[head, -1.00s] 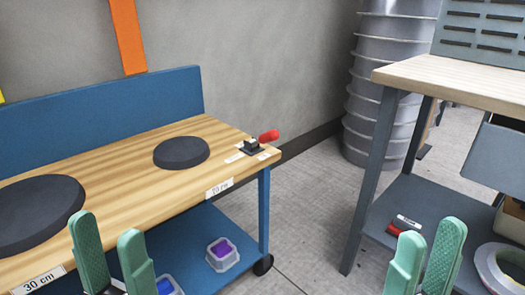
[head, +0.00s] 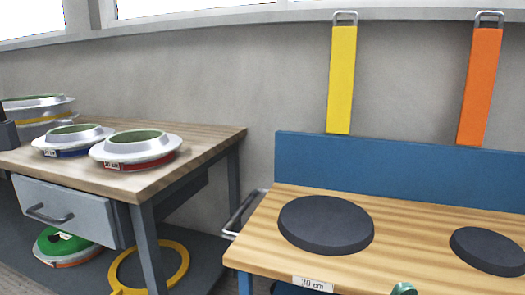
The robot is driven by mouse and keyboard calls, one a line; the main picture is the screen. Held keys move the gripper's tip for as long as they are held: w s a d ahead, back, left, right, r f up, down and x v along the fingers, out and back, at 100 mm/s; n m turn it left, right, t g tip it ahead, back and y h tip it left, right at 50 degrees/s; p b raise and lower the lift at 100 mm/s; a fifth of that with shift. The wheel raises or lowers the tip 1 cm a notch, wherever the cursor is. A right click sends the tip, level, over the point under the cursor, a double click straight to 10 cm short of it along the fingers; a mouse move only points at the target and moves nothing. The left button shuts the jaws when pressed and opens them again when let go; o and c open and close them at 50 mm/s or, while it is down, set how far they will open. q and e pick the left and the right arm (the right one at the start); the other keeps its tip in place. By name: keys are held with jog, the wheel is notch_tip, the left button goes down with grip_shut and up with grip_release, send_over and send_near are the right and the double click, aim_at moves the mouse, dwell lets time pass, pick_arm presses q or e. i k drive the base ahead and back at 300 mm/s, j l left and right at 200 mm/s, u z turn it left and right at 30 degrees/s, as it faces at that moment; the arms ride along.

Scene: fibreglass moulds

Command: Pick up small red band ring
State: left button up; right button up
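A silver ring-shaped mould with a red band (head: 158,146) sits near the right front edge of the wooden bench top on the left. Only a green fingertip of what looks like my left gripper (head: 403,289) shows at the bottom edge, far right of the red band ring. Its opening cannot be seen. My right gripper is out of view.
A larger yellow-banded ring (head: 40,104) stands behind at far left. A green ring (head: 65,243) and a yellow ring (head: 180,268) are on the lower shelf. The blue-backed cart (head: 262,268) holds two dark discs (head: 326,224). A gap separates cart and bench.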

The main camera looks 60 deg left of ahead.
aim_at(136, 150)
jog(key=u, duration=2.8)
jog(key=i+j, duration=0.15)
jog(key=i+j+z, duration=0.1)
jog(key=j, duration=0.25)
